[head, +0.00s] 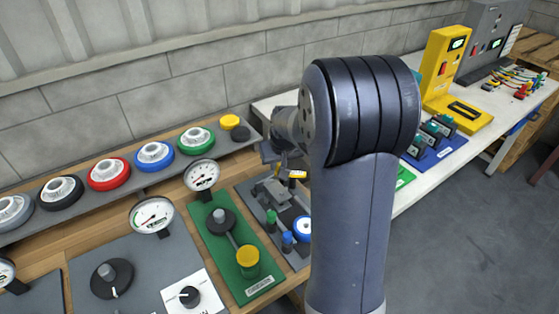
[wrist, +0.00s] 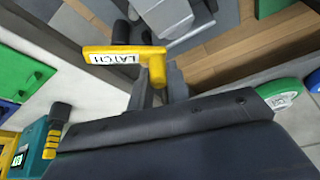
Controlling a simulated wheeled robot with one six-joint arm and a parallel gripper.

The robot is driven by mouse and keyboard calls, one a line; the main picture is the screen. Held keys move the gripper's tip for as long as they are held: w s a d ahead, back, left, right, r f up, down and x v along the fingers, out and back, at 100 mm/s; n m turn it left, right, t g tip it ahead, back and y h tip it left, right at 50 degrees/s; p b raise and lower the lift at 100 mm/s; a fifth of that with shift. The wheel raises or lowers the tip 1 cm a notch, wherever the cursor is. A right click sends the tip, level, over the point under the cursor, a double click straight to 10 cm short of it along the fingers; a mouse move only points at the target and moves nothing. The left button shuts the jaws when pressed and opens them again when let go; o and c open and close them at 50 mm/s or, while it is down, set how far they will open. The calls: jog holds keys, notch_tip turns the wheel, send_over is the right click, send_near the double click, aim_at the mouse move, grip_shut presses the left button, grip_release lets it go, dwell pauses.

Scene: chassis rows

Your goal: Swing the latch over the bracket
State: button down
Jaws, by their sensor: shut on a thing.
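The yellow latch (wrist: 105,53), labelled LATCH, lies across the wrist view. Its short end points down between the fingertips of my gripper (wrist: 158,82), which is shut on it. In the head view my gripper (head: 283,160) is partly hidden by my arm, and a small yellow part of the latch (head: 298,174) shows just below it. I cannot tell whether the latch touches this block.
A green panel (head: 222,254) with a lever and yellow knob is left of the grey fixture plate (head: 258,203). Blue and green pegs (head: 287,241) stand on that plate. Gauges and coloured handwheels (head: 108,173) line the bench. A yellow device (head: 444,75) stands far right.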

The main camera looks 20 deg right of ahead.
jog(key=n+b, duration=0.1)
jog(key=s+n+y+b, duration=0.1)
jog(key=n, duration=0.1)
jog(key=n+b, duration=0.1)
jog(key=shift+s+a+f+y, duration=0.2)
jog(key=shift+s+a+y, duration=0.1)
jog(key=shift+y, duration=0.1)
jog(key=shift+s+d+r+n+g+y+b, duration=0.1)
jog(key=shift+s+n+g+y+b, duration=0.15)
jog(key=shift+n, duration=0.4)
jog(key=shift+s+a+n+g+y+b, duration=0.15)
jog(key=shift+n+b, duration=0.25)
jog(key=shift+n, duration=0.2)
jog(key=shift+s+d+r+n+g+y+b, duration=0.1)
jog(key=shift+s+d+n+b, duration=0.15)
jog(key=shift+n, duration=0.4)
jog(key=shift+a, duration=0.1)
jog(key=c, duration=1.3)
grip_release()
jog(key=shift+c, duration=0.2)
jog(key=v, duration=1)
jog(key=shift+s+r+p, duration=0.15)
jog(key=shift+r+p, duration=0.15)
jog(key=shift+r, duration=0.05)
jog(key=shift+f, duration=0.1)
